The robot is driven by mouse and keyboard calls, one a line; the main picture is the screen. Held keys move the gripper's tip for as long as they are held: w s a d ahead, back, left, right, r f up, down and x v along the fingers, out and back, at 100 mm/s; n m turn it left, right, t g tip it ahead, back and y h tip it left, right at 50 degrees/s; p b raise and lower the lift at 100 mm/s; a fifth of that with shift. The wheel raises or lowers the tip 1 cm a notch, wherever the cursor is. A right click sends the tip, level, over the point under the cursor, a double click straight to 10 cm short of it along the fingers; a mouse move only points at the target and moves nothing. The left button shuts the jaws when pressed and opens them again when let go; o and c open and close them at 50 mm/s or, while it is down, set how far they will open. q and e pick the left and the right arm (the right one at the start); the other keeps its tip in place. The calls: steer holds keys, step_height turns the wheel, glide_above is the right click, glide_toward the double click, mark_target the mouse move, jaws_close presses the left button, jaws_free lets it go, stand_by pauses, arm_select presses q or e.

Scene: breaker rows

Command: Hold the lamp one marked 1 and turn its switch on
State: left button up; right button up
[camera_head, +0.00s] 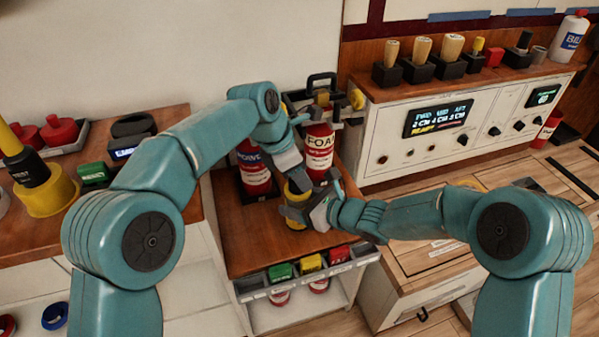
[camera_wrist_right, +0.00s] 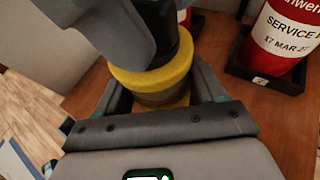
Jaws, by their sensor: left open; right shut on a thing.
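A lamp with a yellow base and a black upper part (camera_wrist_right: 155,80) stands upright in the jaws of my right gripper (camera_wrist_right: 150,100). My left gripper (camera_head: 297,182) is open and comes down over the lamp's top from the upper left. In the right wrist view the grey left gripper (camera_wrist_right: 105,25) hides most of the top. The switch and the mark 1 cannot be seen.
Red canisters (camera_head: 318,150) stand in black holders behind the grippers on the wooden table (camera_head: 245,245). Small coloured blocks (camera_head: 311,263) lie in a front rack. A similar yellow and black lamp (camera_head: 45,195) is on the left counter. A control panel (camera_head: 450,125) stands at back right.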

arm_select(q)
steer(key=shift+c, duration=0.3)
jaws_close()
steer(key=shift+m+g, duration=0.55)
steer(key=shift+m, duration=0.9)
steer(key=shift+m+g, duration=0.55)
steer(key=shift+m, duration=0.9)
steer(key=shift+s, duration=0.1)
steer(key=shift+r, duration=0.1)
